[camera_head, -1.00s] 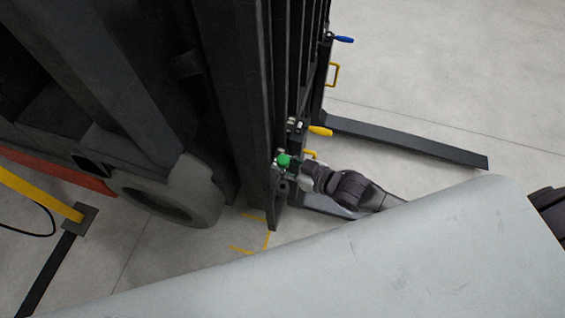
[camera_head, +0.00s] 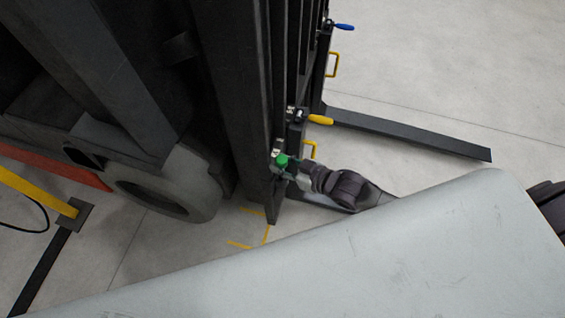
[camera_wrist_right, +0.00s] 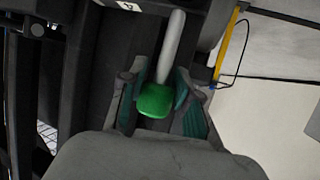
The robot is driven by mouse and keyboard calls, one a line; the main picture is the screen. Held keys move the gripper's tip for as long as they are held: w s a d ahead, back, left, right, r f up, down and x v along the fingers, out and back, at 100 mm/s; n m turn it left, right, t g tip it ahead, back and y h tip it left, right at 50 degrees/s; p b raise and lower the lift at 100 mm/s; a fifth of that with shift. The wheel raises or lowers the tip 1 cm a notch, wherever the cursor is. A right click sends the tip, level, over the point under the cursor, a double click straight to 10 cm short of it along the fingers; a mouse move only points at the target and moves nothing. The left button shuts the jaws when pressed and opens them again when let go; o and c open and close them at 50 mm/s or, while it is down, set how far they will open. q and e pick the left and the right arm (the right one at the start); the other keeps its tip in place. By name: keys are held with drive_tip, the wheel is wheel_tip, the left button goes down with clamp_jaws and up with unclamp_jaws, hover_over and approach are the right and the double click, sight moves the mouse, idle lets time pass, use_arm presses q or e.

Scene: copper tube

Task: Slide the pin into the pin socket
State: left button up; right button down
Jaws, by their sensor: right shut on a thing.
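The pin has a green head (camera_head: 281,160) beside the dark mast. In the right wrist view its green head (camera_wrist_right: 155,100) sits between two teal-padded fingers, and its pale metal shaft (camera_wrist_right: 172,48) points away from my gripper. My right gripper (camera_head: 290,168) is shut on the pin by its head. A small metal fitting (camera_head: 278,146) is on the mast just above the head; I cannot tell if it is the pin socket. Whether the shaft's far end is in a socket is not clear. My left gripper is not in view.
The forklift's mast (camera_head: 230,100) stands close to my right gripper. A yellow lever (camera_head: 320,119), a blue lever (camera_head: 344,27) and a yellow handle (camera_head: 333,65) stick out from its side. A dark fork (camera_head: 410,135) lies low over the floor. Open floor (camera_head: 460,70) is at the right.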

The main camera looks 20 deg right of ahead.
drive_tip(key=shift+p, duration=0.55)
idle(1.2)
drive_tip(key=shift+f+b, duration=1.75)
drive_tip(key=shift+f, duration=0.55)
